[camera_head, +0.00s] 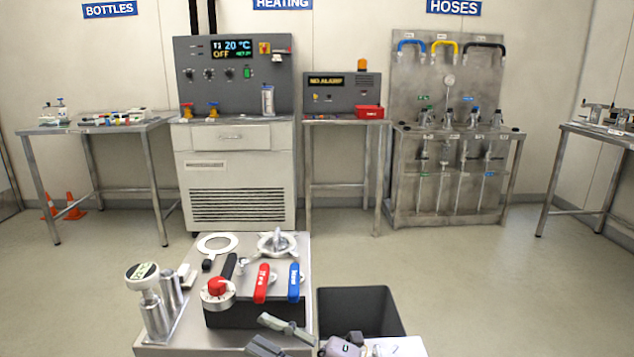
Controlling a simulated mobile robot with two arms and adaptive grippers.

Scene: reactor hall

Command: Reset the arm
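My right gripper (259,332) is at the bottom centre, in front of the grey cart top. Its two dark grey fingers point left and stand apart, with nothing visible between them. My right wrist (345,346) is beside it at the bottom edge. The rest of the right arm is cut off by the frame. My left gripper and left arm are not in view.
The cart (185,345) close ahead bears a dark block with red (262,283) and blue (294,283) handles, a round dial gauge (142,276) and a metal ring (217,244). A black open bin (390,310) stands to its right.

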